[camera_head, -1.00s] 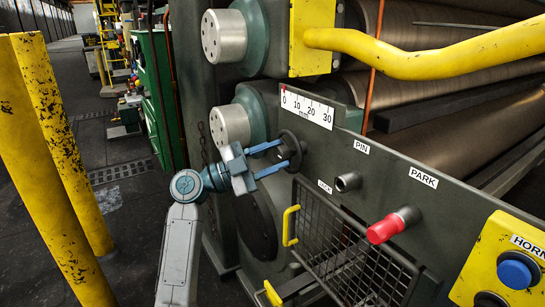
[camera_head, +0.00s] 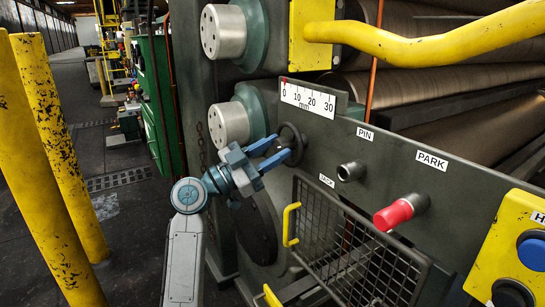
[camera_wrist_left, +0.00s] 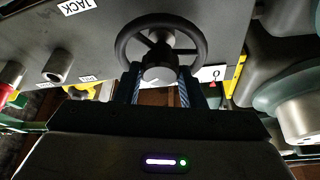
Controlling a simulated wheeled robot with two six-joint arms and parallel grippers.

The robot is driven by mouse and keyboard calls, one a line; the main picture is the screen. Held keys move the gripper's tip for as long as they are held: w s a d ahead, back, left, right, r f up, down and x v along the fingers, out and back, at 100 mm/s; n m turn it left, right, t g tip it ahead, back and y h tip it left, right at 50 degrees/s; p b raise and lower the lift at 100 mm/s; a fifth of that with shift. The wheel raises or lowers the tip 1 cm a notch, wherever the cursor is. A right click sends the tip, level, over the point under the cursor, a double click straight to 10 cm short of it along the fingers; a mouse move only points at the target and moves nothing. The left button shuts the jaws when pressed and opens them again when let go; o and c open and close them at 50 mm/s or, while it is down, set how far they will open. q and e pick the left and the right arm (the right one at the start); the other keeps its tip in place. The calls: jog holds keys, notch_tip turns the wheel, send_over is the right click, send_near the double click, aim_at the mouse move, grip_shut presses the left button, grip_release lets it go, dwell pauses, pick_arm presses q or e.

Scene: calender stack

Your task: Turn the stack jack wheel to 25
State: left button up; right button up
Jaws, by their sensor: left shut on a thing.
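The dark jack wheel (camera_head: 299,134) sits on the grey machine panel, just below the white mm scale (camera_head: 307,100) marked 0 to 30. A small red pointer (camera_head: 284,85) stands at about 0. My left gripper (camera_head: 282,152) has its blue fingers at the wheel and is shut on it. In the left wrist view the wheel's round hub (camera_wrist_left: 158,74) shows between the two fingers (camera_wrist_left: 159,88), with the rim and spokes beyond. Part of the wheel is hidden by the fingers in the head view. My right gripper is not in view.
A PIN socket (camera_head: 350,172) and a red PARK handle (camera_head: 394,215) stick out right of the wheel. A mesh guard with a yellow handle (camera_head: 289,225) is below. Yellow posts (camera_head: 60,150) stand at left, with open floor between.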

pick_arm(q)
jog(key=shift+f+n+t, duration=0.1)
jog(key=shift+n+t, duration=0.3)
jog(key=shift+n, duration=0.6)
jog(key=shift+n, duration=0.3)
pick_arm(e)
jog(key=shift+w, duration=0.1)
pick_arm(q)
jog(key=o, duration=1)
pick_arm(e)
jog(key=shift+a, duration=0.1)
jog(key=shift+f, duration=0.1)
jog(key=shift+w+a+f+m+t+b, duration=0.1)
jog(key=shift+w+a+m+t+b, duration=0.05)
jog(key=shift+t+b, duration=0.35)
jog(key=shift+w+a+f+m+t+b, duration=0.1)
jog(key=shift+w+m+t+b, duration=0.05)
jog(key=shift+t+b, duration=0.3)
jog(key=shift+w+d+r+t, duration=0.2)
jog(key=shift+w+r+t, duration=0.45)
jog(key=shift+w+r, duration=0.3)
pick_arm(q)
jog(key=v, duration=1)
jog(key=shift+s+a, duration=0.25)
jog(key=shift+s, duration=0.1)
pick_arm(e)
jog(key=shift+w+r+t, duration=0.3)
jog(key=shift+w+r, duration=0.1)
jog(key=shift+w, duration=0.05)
